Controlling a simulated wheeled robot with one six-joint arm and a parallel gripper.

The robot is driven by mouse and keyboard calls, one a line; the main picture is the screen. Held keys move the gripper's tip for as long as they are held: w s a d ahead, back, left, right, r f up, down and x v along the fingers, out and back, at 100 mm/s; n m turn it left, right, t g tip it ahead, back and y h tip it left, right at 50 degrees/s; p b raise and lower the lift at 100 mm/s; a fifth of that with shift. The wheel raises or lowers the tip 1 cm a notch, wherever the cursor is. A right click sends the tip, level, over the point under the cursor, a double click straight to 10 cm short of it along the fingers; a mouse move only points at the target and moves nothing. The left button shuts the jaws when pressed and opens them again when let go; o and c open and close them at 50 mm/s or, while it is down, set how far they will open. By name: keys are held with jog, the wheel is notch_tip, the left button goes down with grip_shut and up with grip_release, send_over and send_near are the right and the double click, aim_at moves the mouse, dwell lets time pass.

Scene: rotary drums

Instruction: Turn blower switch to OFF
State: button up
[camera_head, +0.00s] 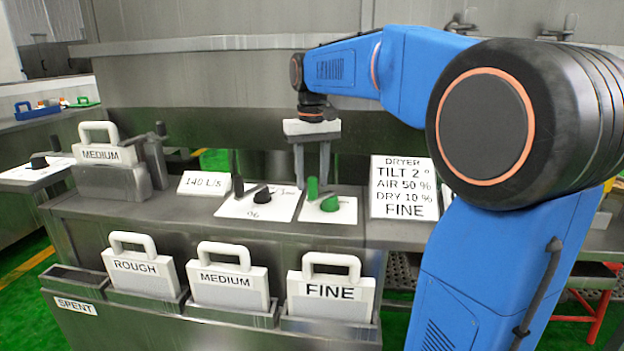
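My gripper (312,180) points down over the bench, its two fingers apart with a gap between them. Below it is a white plate (345,216) with a green knob (329,204) and a short green upright piece (312,189). The fingertips are close to the upright piece; I cannot tell if they touch it. To the left, another white plate (232,209) carries a black knob (263,196) and a dark upright lever (238,187). No readable blower, ON or OFF label shows, so I cannot tell for sure which control is the blower switch.
A sign (403,188) reads "DRYER TILT 2 °, AIR 50 %, DRY 10 %, FINE". A card (205,184) reads "140 L/s". Handled ROUGH (140,276), MEDIUM (230,289) and FINE (330,301) panels stand in front slots. Another MEDIUM panel (102,154) stands at left. My blue arm covers the right.

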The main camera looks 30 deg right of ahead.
jog(key=shift+f, duration=0.3)
jog(key=shift+c, duration=0.6)
grip_shut()
jog(key=shift+s, duration=0.1)
jog(key=s+d+n, duration=0.5)
jog(key=d+n, duration=0.1)
jog(key=n, duration=1.1)
jog(key=shift+d+n, duration=0.25)
jog(key=shift+n, duration=0.15)
